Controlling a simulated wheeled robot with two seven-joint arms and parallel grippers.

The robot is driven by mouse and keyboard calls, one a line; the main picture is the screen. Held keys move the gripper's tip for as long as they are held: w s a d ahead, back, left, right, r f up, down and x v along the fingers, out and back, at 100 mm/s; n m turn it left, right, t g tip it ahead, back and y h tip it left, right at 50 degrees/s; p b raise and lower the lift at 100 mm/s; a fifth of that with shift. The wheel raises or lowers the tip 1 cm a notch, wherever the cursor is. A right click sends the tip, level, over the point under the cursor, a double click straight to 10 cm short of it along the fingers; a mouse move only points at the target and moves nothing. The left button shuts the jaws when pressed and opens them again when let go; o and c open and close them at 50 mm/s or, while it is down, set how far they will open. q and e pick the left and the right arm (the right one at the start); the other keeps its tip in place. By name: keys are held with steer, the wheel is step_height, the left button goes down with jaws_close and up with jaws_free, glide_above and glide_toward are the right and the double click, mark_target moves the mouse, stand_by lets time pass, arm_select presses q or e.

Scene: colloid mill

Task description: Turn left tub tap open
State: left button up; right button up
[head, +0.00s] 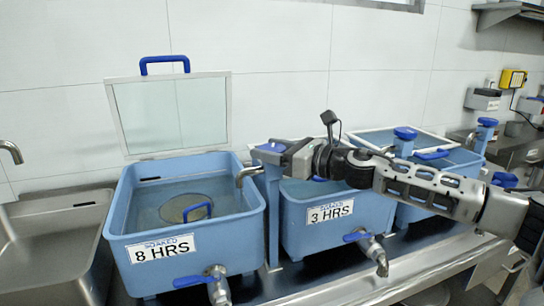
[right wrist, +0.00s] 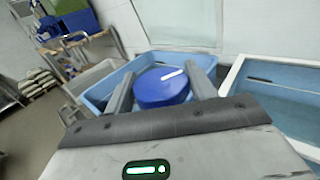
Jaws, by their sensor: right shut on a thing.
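The left tub (head: 115,215) is a blue basin labelled 8 HRS, with its clear lid raised behind it. Its tap (head: 248,174) has a metal spout over the tub's right rim, on a blue post between this tub and the 3 HRS tub. The blue round tap knob (head: 268,147) tops the post. My right gripper (head: 276,151) reaches in from the right and is shut on the knob. In the right wrist view the knob (right wrist: 162,90) sits between the two fingers. No water stream can be made out at the spout. My left gripper is not in view.
The middle tub (head: 330,232) labelled 3 HRS and a third tub (head: 410,212) stand to the right. Blue-handled drain valves (head: 192,281) stick out at the front. A steel sink (head: 50,250) is at the left. The raised lid (head: 170,112) stands behind the left tub.

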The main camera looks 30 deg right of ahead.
steer(key=shift+d+f+n+g+y+b, duration=0.1)
steer(key=shift+f+n+g+y+b, duration=0.1)
steer(key=shift+n+g+y+b, duration=0.7)
steer(key=shift+r+n+g+y+b, duration=0.1)
steer(key=shift+n+g+y+b, duration=0.4)
steer(key=shift+y, duration=0.6)
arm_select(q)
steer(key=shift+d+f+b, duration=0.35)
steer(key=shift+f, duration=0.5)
arm_select(e)
steer(key=shift+r+n+g+y, duration=0.15)
steer(key=shift+n+g+y, duration=1.15)
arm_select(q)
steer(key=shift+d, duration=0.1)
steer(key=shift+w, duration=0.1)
arm_select(e)
steer(key=o, duration=1)
